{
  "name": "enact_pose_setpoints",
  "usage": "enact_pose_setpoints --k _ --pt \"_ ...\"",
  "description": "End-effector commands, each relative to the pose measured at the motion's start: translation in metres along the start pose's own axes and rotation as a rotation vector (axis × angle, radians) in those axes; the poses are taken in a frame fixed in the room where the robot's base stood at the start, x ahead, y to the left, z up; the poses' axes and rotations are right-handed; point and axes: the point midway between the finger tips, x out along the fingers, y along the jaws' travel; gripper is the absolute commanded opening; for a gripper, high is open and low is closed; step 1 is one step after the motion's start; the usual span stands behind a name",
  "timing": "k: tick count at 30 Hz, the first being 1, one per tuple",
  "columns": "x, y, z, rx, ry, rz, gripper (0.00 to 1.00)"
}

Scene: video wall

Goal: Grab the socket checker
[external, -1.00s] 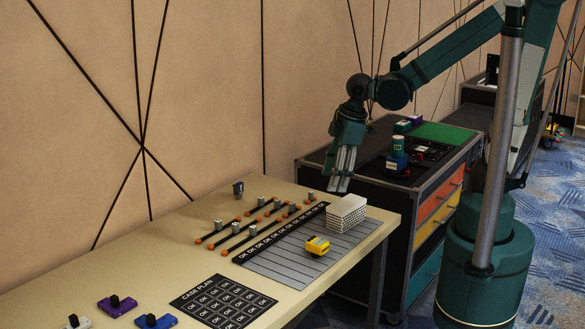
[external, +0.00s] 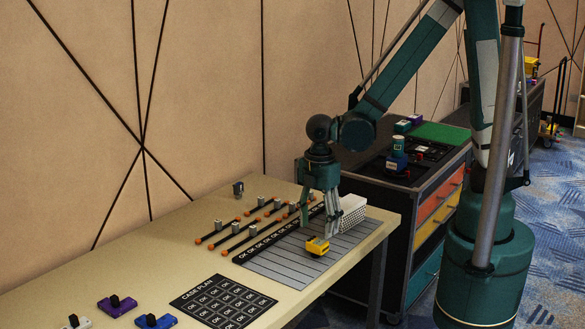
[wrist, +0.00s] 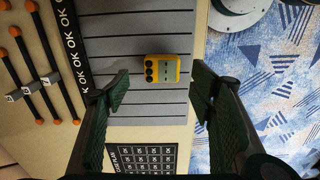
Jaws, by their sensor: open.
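The socket checker appears to be the small yellow box (external: 317,246) on the grey slatted mat (external: 278,263) near the table's front edge. In the wrist view the yellow box (wrist: 167,69) has several dark round spots on its left side and lies beyond and between my fingertips. My gripper (external: 318,232) points down just above and behind it in the external view. In the wrist view my gripper (wrist: 158,85) is open, with one finger on each side and nothing held. I cannot tell the exact height of the fingertips above the box.
A white stacked block (external: 352,212) stands right of my gripper. Black rods with orange ends (external: 238,238) and grey cylinders lie to the left. A black case plan card (external: 223,302) and coloured pieces (external: 117,305) lie further left.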

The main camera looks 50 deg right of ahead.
Motion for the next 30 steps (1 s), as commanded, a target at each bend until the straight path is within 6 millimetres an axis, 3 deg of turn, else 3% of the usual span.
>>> enact_pose_setpoints --k 17,30 --pt "0.007 -0.002 -0.004 -0.024 -0.005 -0.008 0.55" --pt "0.031 -0.003 -0.003 -0.023 -0.005 -0.008 0.55"
